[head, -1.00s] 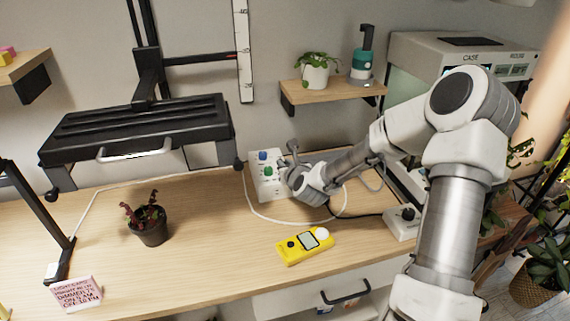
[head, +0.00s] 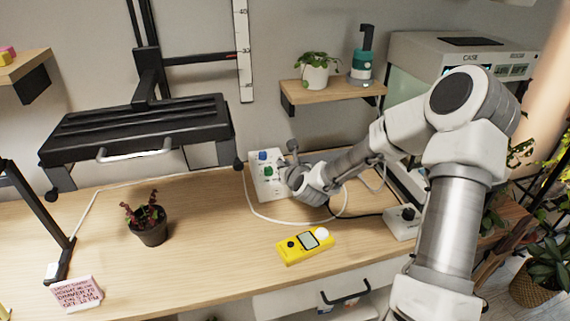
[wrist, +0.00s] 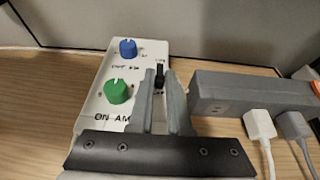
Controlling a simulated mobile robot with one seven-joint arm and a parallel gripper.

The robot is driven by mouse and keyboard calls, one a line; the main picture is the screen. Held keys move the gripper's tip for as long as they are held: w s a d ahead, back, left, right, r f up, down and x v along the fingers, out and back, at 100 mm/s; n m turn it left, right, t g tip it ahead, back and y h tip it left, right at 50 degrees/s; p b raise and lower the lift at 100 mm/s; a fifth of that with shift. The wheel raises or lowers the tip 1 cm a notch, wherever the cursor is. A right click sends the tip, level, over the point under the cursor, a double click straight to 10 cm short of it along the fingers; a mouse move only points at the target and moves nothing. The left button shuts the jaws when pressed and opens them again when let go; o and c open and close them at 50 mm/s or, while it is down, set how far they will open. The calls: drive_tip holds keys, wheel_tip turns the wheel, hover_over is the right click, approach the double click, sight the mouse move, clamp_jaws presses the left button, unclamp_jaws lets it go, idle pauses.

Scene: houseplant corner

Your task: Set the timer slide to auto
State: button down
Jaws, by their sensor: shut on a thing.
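The timer (head: 268,187) is a white box with a blue knob and a green knob, at the back of the desk by the wall. In the wrist view the timer (wrist: 98,107) shows its printed face, and the small black slide (wrist: 160,74) stands to the right of the knobs. My gripper (wrist: 162,82) is over the right side of the timer, its two grey fingers shut on the slide, with the slide's top showing between the tips. In the head view my gripper (head: 291,157) partly hides the timer's right side. The slide's setting is not readable.
A yellow meter (head: 305,245) lies in front on the desk, and a potted plant (head: 150,228) stands left. White cables loop around the timer.

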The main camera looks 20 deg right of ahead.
drive_tip(key=shift+w, duration=0.95)
drive_tip(key=c, duration=0.9)
unclamp_jaws()
drive_tip(key=shift+o, duration=0.2)
drive_tip(key=b+v, duration=0.3)
drive_tip(key=v, duration=1.4)
drive_tip(key=shift+s, duration=0.15)
drive_tip(key=shift+r, duration=0.1)
